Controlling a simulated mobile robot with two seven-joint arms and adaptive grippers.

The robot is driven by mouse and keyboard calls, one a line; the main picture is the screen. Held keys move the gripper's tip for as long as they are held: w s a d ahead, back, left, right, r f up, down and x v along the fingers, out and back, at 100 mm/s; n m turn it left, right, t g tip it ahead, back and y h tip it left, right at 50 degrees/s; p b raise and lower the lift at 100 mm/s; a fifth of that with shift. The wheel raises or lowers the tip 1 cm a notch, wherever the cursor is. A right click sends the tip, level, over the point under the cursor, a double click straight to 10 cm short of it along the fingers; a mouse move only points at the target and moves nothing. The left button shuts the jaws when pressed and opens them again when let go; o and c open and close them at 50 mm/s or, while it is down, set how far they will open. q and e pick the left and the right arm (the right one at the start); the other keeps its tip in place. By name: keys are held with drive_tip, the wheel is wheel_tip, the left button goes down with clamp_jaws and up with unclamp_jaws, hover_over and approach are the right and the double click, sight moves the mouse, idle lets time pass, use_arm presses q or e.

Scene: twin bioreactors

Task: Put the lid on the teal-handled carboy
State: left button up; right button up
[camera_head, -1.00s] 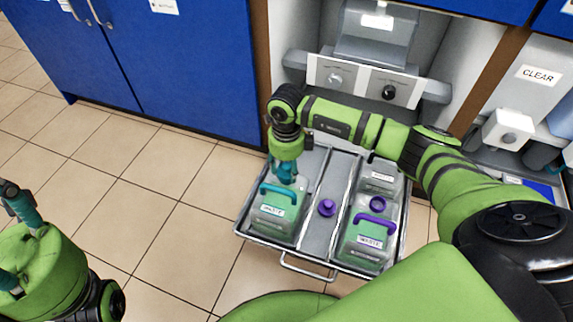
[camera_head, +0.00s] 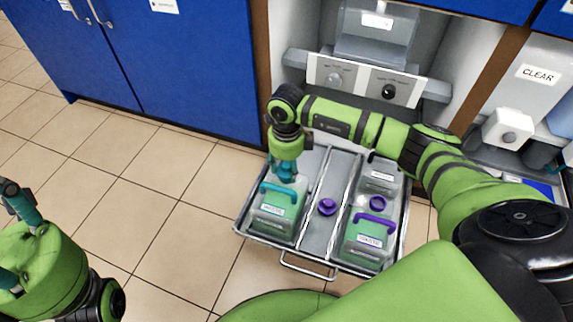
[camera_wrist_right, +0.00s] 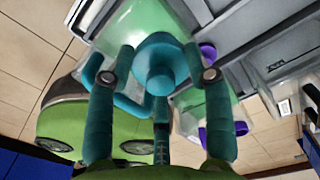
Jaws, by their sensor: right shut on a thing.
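The teal-handled carboy (camera_head: 273,222), translucent with green contents, stands in the left side of the tray. My right gripper (camera_head: 285,172) points down over its neck, just behind the teal handle (camera_head: 278,190). In the right wrist view, the teal lid (camera_wrist_right: 160,62) is between the fingers of my right gripper (camera_wrist_right: 160,80), which is shut on it. The lid is over the carboy's mouth; whether it is seated is hidden. My left gripper (camera_head: 14,238) is at the left edge, partly cut off, its fingers spread apart and empty.
The purple-handled carboy (camera_head: 362,246) stands in the tray's right side. A purple lid (camera_head: 327,207) lies on the strip between the carboys. The metal tray (camera_head: 307,266) extends out below a control panel (camera_head: 362,80). The tiled floor to the left is clear.

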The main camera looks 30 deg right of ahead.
drive_tip(key=shift+f, duration=0.4)
idle(0.4)
drive_tip(key=o, duration=0.9)
drive_tip(key=o, duration=0.4)
wheel_tip(320, 180, up, 6)
drive_tip(key=p, duration=0.5)
drive_tip(key=shift+r, duration=0.1)
